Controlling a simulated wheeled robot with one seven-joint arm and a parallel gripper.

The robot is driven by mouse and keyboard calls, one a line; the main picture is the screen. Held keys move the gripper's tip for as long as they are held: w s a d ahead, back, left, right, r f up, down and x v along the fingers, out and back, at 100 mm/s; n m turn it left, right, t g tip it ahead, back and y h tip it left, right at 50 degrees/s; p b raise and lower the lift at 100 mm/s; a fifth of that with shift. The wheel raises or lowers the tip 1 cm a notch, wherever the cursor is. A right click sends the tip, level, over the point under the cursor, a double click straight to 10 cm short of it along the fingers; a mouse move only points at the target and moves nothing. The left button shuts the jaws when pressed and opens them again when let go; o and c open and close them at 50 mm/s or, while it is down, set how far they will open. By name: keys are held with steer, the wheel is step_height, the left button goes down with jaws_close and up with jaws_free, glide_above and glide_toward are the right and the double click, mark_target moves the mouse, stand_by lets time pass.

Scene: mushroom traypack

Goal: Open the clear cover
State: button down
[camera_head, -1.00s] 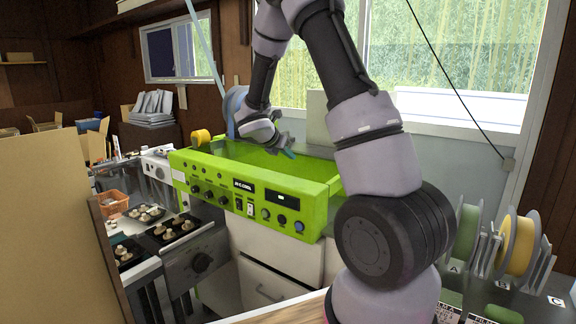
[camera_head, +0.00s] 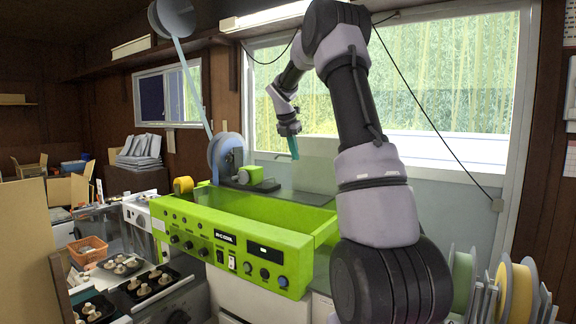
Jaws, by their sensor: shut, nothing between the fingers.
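The green packing machine (camera_head: 232,243) stands at the centre, with knobs and buttons on its front panel. Its green inner trough shows from above. A pale, see-through-looking panel (camera_head: 300,173) stands behind the trough; I cannot tell for sure whether it is the clear cover standing up. A darker flat strip lies at the trough's back edge. My gripper (camera_head: 293,148), with teal fingertips, hangs above and behind the trough, in front of the window. It is shut and empty, and appears apart from the machine.
A blue film reel (camera_head: 225,158) and an orange roll (camera_head: 183,185) sit at the machine's left. Black trays with mushrooms (camera_head: 153,284) stand at lower left beside an orange basket (camera_head: 88,251). Yellow and green reels (camera_head: 518,290) stand at lower right.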

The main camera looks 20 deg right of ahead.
steer(key=w+d+r, duration=0.2)
steer(key=w+d, duration=0.1)
steer(key=d, duration=0.2)
steer(key=shift+w, duration=0.1)
steer(key=shift+a, duration=0.1)
stand_by(0.4)
steer(key=v, duration=1.1)
steer(key=s+a+r+m+t+y, duration=0.1)
steer(key=s+a+r+m, duration=0.2)
steer(key=s+a+m, duration=0.5)
steer(key=s+a+f+m+t+y, duration=0.1)
steer(key=s+a+f+m, duration=0.2)
steer(key=s+m, duration=0.4)
steer(key=s+a+f+m+t+y, duration=0.1)
steer(key=s+a+f+m, duration=0.3)
steer(key=s, duration=0.9)
steer(key=s+a+f+m+t+y, duration=0.1)
steer(key=s+a+f+m+y, duration=0.1)
steer(key=s+a+m, duration=0.4)
steer(key=s+f+m, duration=0.1)
steer(key=s+m, duration=0.2)
steer(key=s, duration=0.2)
steer(key=shift+f+m+t+y, duration=0.3)
steer(key=shift+f+m+t, duration=0.05)
steer(key=shift+m+t, duration=0.05)
